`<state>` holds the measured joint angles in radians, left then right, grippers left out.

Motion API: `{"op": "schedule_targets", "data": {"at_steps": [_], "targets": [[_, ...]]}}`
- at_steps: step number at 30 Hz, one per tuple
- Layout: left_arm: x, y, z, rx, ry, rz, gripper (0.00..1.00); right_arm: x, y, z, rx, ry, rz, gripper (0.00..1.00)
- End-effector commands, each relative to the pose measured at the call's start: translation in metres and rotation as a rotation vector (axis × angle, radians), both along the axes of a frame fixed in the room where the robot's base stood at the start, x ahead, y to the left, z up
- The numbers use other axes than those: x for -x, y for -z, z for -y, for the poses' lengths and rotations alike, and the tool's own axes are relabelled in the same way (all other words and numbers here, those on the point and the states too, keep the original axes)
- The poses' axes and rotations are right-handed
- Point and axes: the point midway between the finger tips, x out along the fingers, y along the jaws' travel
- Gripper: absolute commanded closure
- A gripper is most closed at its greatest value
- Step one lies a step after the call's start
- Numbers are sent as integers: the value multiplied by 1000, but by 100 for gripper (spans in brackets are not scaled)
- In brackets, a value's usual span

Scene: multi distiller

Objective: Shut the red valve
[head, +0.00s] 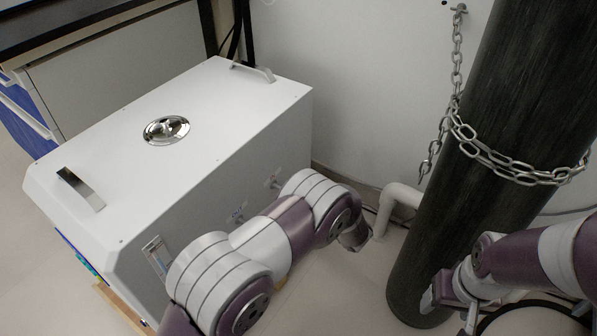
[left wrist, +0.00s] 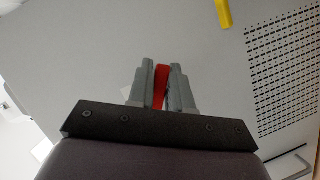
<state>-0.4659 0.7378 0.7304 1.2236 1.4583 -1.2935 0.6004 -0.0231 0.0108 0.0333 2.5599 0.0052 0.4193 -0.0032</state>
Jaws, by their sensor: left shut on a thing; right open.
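In the left wrist view, the red valve (left wrist: 160,88) shows as a narrow red handle against a pale grey panel. My left gripper (left wrist: 161,80) is shut on it, with one grey finger on each side of the red part. In the head view my left arm reaches along the front of the white distiller box (head: 200,120), and its forearm hides the red valve and the left fingers. My right gripper (head: 455,300) is open at the lower right, in front of the dark cylinder, apart from the valve.
A yellow handle (left wrist: 223,13) and a perforated vent (left wrist: 285,75) are on the panel. A dark gas cylinder (head: 480,130) with a chain (head: 510,168) stands at the right. A white pipe (head: 400,195) rises from the floor between box and cylinder. A cabinet (head: 120,70) stands behind.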

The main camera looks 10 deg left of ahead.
Motion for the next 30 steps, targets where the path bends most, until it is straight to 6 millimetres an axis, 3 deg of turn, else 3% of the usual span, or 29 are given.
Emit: {"op": "schedule_targets", "data": {"at_steps": [1, 12, 21, 30], "targets": [[2, -6, 0, -14, -1, -42, 100, 0, -16, 0, 0, 0, 0, 33], [11, 7, -3, -133, 0, -371, 100, 0, -61, 0, 0, 0, 0, 33], [20, 15, -7, -227, 0, -630, 100, 0, -83, 0, 0, 0, 0, 33], [28, 19, -9, -301, 1, -833, 100, 0, -93, 0, 0, 0, 0, 33]]}}
